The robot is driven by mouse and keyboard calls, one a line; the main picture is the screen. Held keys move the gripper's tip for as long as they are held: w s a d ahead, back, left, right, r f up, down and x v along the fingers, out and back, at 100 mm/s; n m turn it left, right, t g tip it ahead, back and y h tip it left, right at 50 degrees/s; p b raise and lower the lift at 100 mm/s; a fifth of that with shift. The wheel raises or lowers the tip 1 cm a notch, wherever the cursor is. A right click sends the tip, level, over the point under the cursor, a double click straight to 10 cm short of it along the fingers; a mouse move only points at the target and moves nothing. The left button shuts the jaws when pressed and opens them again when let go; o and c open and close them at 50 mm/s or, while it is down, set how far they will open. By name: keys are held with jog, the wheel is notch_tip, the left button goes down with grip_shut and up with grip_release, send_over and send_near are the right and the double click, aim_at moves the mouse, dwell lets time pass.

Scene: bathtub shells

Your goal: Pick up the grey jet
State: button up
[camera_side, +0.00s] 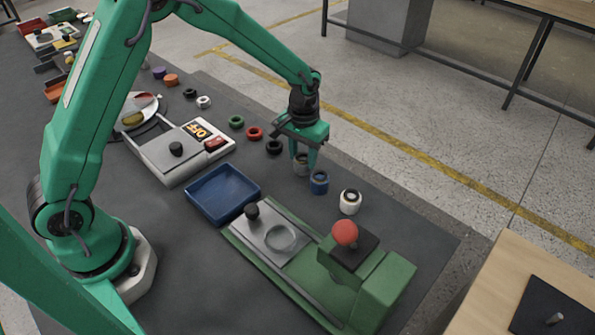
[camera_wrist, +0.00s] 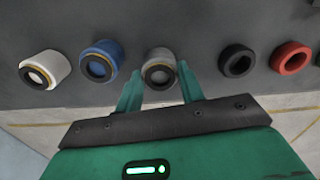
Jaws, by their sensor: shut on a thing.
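The grey jet (camera_wrist: 159,66) is a short grey cylinder with a dark ring and a thin yellowish band. In the wrist view it sits between the two fingers of my gripper (camera_wrist: 158,84), which is shut on it. In the side view the grey jet (camera_side: 301,166) shows between the fingertips of my gripper (camera_side: 304,160), partly covered by them. It is at or close to the dark mat; I cannot tell whether it touches it.
A blue jet (camera_side: 319,182) and a white jet (camera_side: 349,201) stand close by on one side. Black (camera_side: 274,147) and red (camera_side: 255,133) rings lie on the other. A blue tray (camera_side: 222,193) and a green fixture with a red knob (camera_side: 345,233) stand nearer my base.

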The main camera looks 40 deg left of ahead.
aim_at(303, 159)
jog(key=shift+r, duration=0.55)
notch_tip(303, 159, up, 3)
jog(key=shift+s+d+r, duration=0.1)
jog(key=shift+d+r, duration=0.05)
jog(key=s+d+r, duration=0.6)
jog(key=s+d, duration=0.1)
jog(key=d, duration=0.1)
jog(key=shift+s+d+r, duration=0.15)
jog(key=shift+d+r, duration=0.1)
jog(key=shift+d, duration=0.05)
